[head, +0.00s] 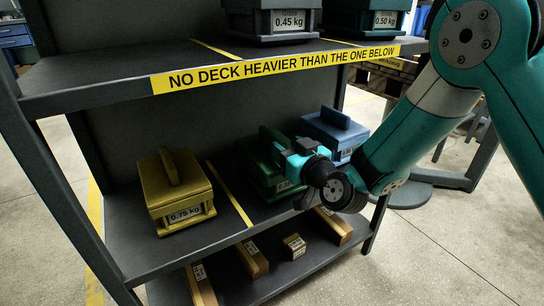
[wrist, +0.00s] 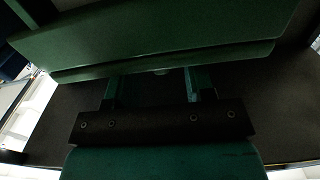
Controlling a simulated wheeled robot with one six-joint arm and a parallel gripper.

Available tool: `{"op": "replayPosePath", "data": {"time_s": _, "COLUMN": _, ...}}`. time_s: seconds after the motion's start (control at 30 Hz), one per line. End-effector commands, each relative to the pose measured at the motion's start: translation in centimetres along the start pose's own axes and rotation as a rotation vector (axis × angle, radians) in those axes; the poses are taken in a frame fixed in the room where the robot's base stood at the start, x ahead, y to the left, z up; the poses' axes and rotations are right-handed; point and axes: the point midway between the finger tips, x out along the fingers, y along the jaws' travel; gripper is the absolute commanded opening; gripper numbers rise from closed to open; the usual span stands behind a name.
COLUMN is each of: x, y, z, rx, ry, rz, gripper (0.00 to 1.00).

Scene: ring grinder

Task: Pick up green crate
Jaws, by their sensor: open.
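A green crate (head: 257,162) with a handle on its lid sits on the middle deck (head: 228,212), between a yellow crate and a blue crate. My gripper (head: 296,165) is at its front right side and hides part of it and most of its label. In the wrist view the green crate (wrist: 150,40) fills the top of the picture. My gripper (wrist: 155,88) shows there with its two fingers apart, reaching toward the crate's lower edge. Nothing shows between the fingers. The fingertips are partly hidden, so I cannot tell whether they touch the crate.
The yellow crate (head: 175,190), marked 0.75 kg, stands left; the blue crate (head: 334,133) stands close on the right. The upper deck (head: 100,80) overhangs, carrying a grey crate (head: 270,18) and a dark green crate (head: 368,18). Several wooden blocks (head: 250,260) lie on the bottom deck.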

Motion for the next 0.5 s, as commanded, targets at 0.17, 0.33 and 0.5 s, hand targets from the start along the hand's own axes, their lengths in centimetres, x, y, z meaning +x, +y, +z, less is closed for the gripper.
{"op": "replayPosePath", "data": {"time_s": 0.17, "x": 2.5, "y": -0.3, "z": -0.3, "rx": -0.002, "ry": 0.001, "rz": -0.004, "gripper": 0.49}}
{"op": "replayPosePath", "data": {"time_s": 0.33, "x": 3.6, "y": -0.2, "z": -0.2, "rx": -0.001, "ry": 0.000, "rz": -0.001, "gripper": 0.49}}
{"op": "replayPosePath", "data": {"time_s": 0.5, "x": 3.7, "y": -0.2, "z": -0.1, "rx": 0.000, "ry": 0.000, "rz": -0.001, "gripper": 0.49}}
